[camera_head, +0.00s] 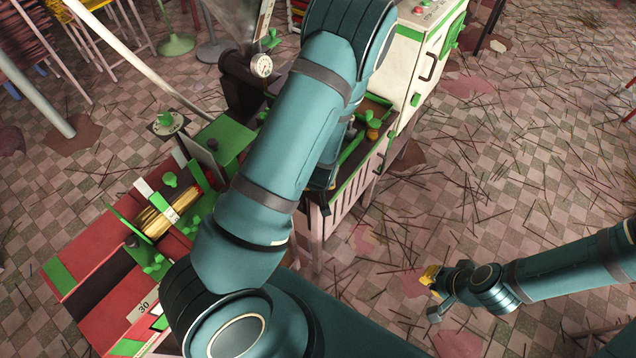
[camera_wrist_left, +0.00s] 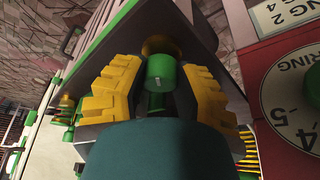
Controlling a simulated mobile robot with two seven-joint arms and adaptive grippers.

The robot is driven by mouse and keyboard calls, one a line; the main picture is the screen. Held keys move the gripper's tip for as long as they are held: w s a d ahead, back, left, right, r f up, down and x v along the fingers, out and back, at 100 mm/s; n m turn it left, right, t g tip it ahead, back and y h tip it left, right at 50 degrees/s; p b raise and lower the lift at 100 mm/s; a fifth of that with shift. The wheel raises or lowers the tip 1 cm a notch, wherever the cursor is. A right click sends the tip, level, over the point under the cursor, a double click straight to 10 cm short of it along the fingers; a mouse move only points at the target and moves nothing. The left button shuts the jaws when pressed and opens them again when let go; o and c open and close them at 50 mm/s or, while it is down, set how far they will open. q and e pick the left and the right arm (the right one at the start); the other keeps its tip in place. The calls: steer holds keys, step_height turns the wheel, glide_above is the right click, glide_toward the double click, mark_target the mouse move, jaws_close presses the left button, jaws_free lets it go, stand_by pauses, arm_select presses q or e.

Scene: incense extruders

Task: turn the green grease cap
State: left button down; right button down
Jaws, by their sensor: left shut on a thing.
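A green grease cap (camera_wrist_left: 160,72) with a brass-coloured base shows in the left wrist view, beside a grey machine panel. My left gripper (camera_wrist_left: 158,88) is shut on this cap, with one yellow ridged finger on each side of it. In the head view my left arm crosses the machine and hides the left gripper and the held cap. My right gripper (camera_head: 433,295) is out over the floor at the right, with its fingers apart and nothing between them. A similar green cap on brass (camera_head: 374,124) shows right of my left arm.
A white and green cabinet (camera_head: 424,55) with a dark handle stands behind the machine. A pressure gauge (camera_head: 261,66) is left of my arm. A numbered dial (camera_wrist_left: 295,95) is close right of the left gripper. Sticks litter the floor.

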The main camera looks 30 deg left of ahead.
arm_select(q)
steer(key=c, duration=0.7)
jaws_free()
steer(key=shift+a, duration=0.1)
steer(key=shift+o, duration=0.2)
